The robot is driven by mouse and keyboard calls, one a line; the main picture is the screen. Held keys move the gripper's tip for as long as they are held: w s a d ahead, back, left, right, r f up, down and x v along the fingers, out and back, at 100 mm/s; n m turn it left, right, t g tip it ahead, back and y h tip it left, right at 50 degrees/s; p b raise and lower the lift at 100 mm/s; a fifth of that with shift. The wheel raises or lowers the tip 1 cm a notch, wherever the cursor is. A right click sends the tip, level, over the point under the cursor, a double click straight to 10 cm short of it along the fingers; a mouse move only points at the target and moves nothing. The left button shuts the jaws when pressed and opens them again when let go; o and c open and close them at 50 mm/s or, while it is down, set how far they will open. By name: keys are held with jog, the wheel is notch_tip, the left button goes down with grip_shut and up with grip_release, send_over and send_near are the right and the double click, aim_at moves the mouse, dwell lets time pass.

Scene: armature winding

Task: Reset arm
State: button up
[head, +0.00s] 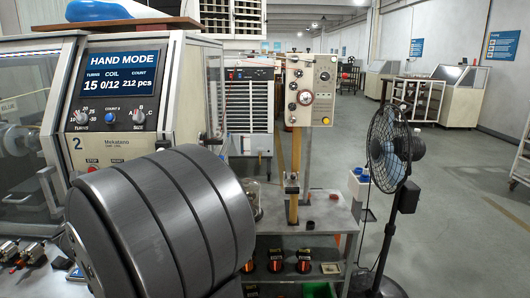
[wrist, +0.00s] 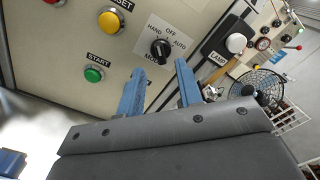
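My gripper (wrist: 160,67) shows in the wrist view with its two blue fingers spread apart and nothing between them. The black mode knob (wrist: 161,48) is on the machine panel just beyond the fingertips, with HAND, OFF and AUTO printed around it; I cannot tell whether the fingers touch the panel. A yellow reset button (wrist: 110,21) and a green start button (wrist: 94,74) are left of the knob. In the head view the display (head: 123,72) reads HAND MODE, 15 turns, coil 0/12, 212 pcs. My grey arm hides the lower panel and my gripper there.
A white lamp switch (wrist: 236,43) is right of the knob. In the head view a black fan (head: 390,150) stands to the right. A post with a control box (head: 311,90) rises from the bench behind my arm.

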jog(key=w+m, duration=0.6)
jog(key=m, duration=0.3)
jog(key=s, duration=0.5)
jog(key=shift+s+d, duration=0.1)
jog(key=shift+s, duration=0.25)
